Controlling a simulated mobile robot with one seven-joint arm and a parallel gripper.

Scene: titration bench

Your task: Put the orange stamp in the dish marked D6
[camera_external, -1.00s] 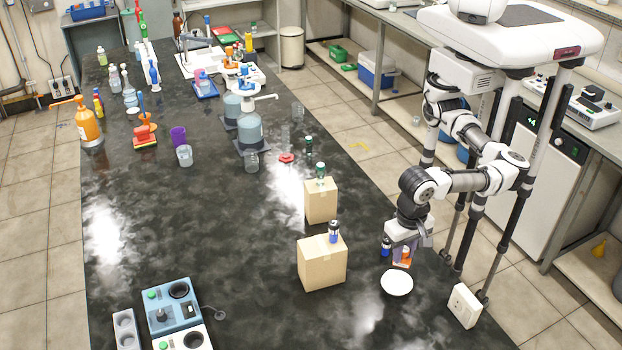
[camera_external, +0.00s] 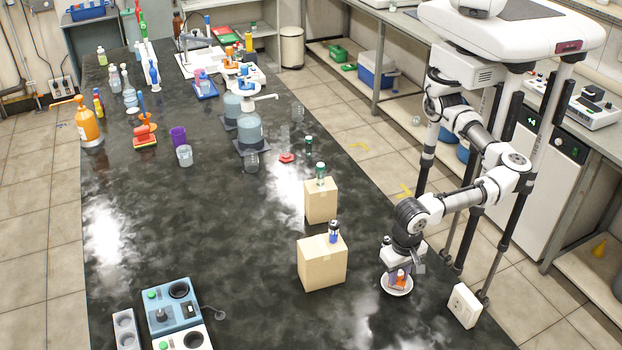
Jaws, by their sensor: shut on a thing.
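The orange stamp (camera_external: 400,277) is between the jaws of my gripper (camera_external: 400,281), which is shut on it. The stamp is low over the white round dish (camera_external: 394,292) near the right edge of the dark bench. I cannot tell whether the stamp touches the dish. The gripper and stamp cover much of the dish, and no D6 marking is readable.
Two cardboard boxes, a near one (camera_external: 322,263) and a far one (camera_external: 321,201), stand left of my arm with small bottles on or by them. A white socket box (camera_external: 464,305) is to the right. The bench (camera_external: 240,235) left of the boxes is mostly clear.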

